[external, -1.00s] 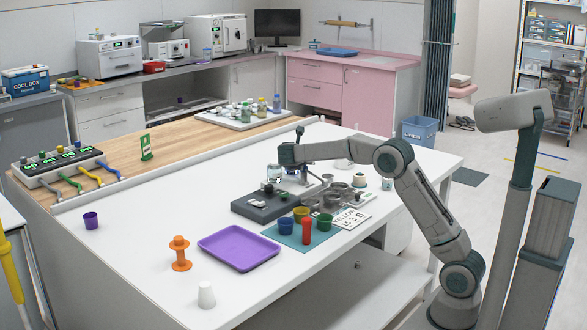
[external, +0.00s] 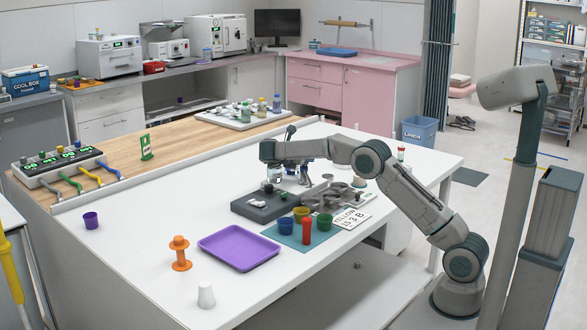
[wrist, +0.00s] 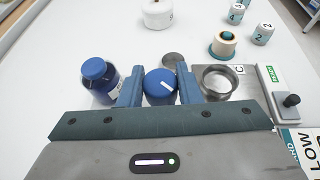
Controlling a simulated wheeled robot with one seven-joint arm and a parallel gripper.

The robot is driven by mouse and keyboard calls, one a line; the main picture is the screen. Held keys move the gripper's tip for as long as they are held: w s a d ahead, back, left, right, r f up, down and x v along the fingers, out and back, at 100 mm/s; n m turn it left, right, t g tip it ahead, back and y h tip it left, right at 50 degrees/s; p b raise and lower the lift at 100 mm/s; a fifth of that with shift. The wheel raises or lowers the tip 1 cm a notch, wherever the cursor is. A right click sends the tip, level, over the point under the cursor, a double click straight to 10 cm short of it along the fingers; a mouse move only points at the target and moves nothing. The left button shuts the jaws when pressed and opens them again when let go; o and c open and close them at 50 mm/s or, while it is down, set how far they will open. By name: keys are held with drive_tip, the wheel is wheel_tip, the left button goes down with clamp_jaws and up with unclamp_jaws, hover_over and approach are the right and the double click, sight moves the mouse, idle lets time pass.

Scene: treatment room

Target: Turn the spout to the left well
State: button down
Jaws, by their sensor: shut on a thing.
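In the wrist view my gripper (wrist: 160,90) is shut on a round blue knob (wrist: 160,83) with a short white line on top. One blue finger presses each side of it. A metal well (wrist: 217,82) sits just right of the fingers, on a grey plate marked C. I cannot make out the spout itself; the fingers and gripper body hide what lies below the knob. In the external view my gripper (external: 304,177) points down over the grey station, beside several metal wells (external: 335,190). Which well is the left one cannot be told.
A blue-capped bottle (wrist: 98,78) stands close left of the fingers. A small black knob (wrist: 290,100) is at right. A dark grey block (external: 262,208), coloured cups (external: 302,214) and a purple tray (external: 240,247) lie in front.

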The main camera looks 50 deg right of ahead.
drive_tip(key=c, duration=1)
unclamp_jaws()
drive_tip(key=shift+c, duration=0.2)
drive_tip(key=p+v, duration=0.1)
drive_tip(key=v, duration=1.2)
drive_tip(key=shift+a, duration=0.4)
drive_tip(key=shift+r, duration=0.1)
